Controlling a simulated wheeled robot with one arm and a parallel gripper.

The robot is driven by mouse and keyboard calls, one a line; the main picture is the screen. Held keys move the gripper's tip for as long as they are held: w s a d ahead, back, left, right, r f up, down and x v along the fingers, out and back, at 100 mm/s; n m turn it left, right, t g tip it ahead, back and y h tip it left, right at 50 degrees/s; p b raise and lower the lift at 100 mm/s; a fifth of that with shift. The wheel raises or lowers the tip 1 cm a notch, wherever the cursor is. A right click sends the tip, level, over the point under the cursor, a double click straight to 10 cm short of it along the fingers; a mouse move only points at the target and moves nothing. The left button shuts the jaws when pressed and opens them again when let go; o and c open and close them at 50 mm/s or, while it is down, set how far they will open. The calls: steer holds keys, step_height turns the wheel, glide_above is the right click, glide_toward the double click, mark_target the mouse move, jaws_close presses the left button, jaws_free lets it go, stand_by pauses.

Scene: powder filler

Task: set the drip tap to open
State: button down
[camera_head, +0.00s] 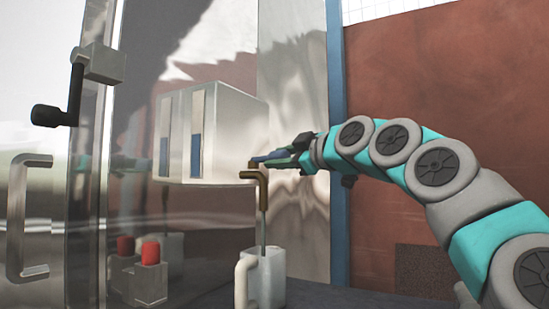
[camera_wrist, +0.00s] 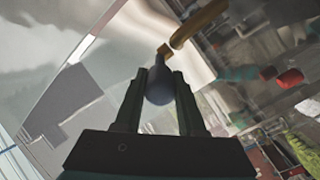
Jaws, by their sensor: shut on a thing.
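The drip tap has a brass, downward-bent spout (camera_head: 259,182) below the right end of a pale metal box. The spout also shows in the wrist view (camera_wrist: 200,22). Its dark blue-grey lever (camera_head: 266,157) points right, towards my gripper. In the wrist view the rounded end of the lever (camera_wrist: 158,87) sits between my two dark fingers. My gripper (camera_head: 290,154) is shut on this lever, reaching in from the right. A thin grey-green line runs from the spout's mouth down to a pale jug (camera_head: 271,277) below it. The tap's inner joint is partly hidden.
The pale box (camera_head: 230,135) with blue windows is close left of my gripper. A shiny wall stands behind. A red button (camera_head: 150,251) on a grey block is at lower left. A black crank (camera_head: 58,112) and grey handle (camera_head: 18,215) are far left.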

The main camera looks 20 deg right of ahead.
steer(key=shift+w+d+n+g+y, duration=0.1)
steer(key=shift+d+n+g+y, duration=0.25)
steer(key=shift+y, duration=0.25)
steer(key=c, duration=0.8)
jaws_free()
steer(key=shift+o, duration=0.2)
steer(key=b+v, duration=0.1)
steer(key=v, duration=0.7)
steer(key=shift+f, duration=0.1)
